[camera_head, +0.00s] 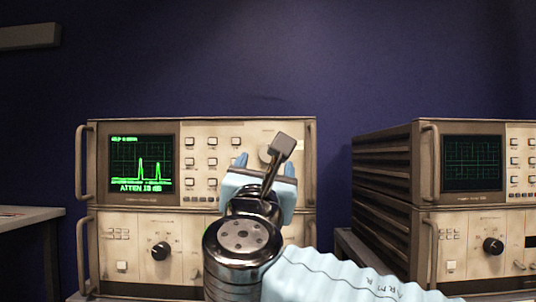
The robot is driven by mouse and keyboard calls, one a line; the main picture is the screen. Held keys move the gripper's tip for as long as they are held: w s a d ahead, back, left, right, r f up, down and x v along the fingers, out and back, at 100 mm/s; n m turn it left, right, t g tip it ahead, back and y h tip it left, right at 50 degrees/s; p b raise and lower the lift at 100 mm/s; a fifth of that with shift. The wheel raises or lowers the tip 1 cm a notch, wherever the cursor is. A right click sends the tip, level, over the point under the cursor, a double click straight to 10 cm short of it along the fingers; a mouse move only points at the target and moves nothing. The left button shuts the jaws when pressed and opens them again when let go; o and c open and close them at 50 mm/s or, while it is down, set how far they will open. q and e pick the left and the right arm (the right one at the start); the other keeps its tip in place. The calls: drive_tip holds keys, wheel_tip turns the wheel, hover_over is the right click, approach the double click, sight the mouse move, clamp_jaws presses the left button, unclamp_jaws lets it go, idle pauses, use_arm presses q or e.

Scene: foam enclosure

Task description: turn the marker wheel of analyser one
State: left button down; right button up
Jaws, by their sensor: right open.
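A beige analyser (204,207) stands left of centre, its lit screen (142,163) showing a green trace with two tall peaks and text that seems to read "ATTEN 15 dB". I see no number marking it as analyser one. That gripper has light-blue fingers, is open, and points at the panel in front of the wheel. I cannot tell whether it touches. My left gripper is out of view.
A second analyser (384,185) stands at the right, its screen (472,163) showing a grid and a flat trace. Both have protruding side handles and a black lower knob (160,251). A grey table (30,222) is at the far left. A dark blue wall stands behind.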

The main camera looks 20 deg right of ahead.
sight(267, 156)
drive_tip(key=x, duration=0.5)
drive_tip(key=shift+w+d+r+p, duration=0.1)
drive_tip(key=shift+w+p, duration=0.2)
drive_tip(key=shift+p, duration=0.05)
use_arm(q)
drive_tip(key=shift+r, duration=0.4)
use_arm(e)
drive_tip(key=c, duration=1.1)
drive_tip(key=shift+o, duration=0.2)
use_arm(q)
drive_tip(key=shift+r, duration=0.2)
use_arm(e)
drive_tip(key=shift+m, duration=0.6)
